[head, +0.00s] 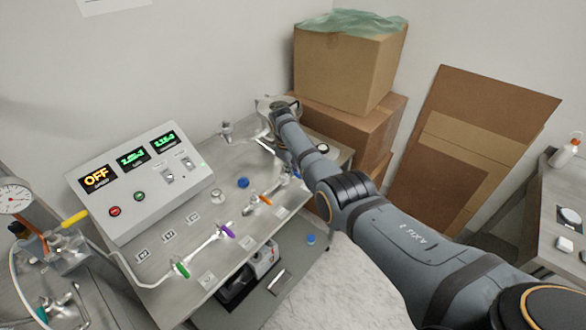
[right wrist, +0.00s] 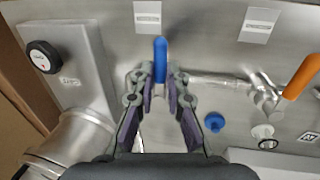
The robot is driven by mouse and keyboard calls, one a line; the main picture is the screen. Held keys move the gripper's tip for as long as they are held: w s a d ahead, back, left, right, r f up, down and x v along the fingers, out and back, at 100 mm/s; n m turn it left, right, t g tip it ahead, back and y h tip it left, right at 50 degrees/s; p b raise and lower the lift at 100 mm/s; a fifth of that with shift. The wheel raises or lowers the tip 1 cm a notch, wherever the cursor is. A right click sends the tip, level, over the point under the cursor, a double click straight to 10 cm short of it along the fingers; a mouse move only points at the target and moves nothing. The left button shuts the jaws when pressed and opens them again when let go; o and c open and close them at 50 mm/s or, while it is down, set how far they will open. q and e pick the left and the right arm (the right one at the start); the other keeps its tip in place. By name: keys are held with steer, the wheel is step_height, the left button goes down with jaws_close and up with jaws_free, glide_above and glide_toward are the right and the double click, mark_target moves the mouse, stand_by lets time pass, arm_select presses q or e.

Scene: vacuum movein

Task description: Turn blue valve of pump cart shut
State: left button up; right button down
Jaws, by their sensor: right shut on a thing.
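The blue valve handle (right wrist: 160,58) stands between the two fingers of my right gripper (right wrist: 160,80) in the right wrist view. The fingers are shut on it from both sides. The handle points up in that picture, roughly crosswise to the metal pipe (right wrist: 215,80) running off to the right. In the head view my right arm reaches over the pump cart's steel top (head: 205,265), and the forearm and wrist hide most of the blue valve and the gripper. My left gripper is not in view.
Orange (head: 265,199), purple (head: 228,230) and green (head: 181,269) valve handles line the same pipework. A loose-looking blue cap (head: 243,183) lies near them. A control box (head: 140,185) reading OFF stands behind. Cardboard boxes (head: 345,65) are stacked beyond the cart.

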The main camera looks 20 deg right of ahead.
steer(key=c, duration=1.4)
jaws_free()
steer(key=shift+o, duration=0.2)
step_height(320, 180, up, 12)
steer(key=s+a, duration=0.1)
steer(key=a, duration=0.1)
steer(key=shift+f, duration=0.1)
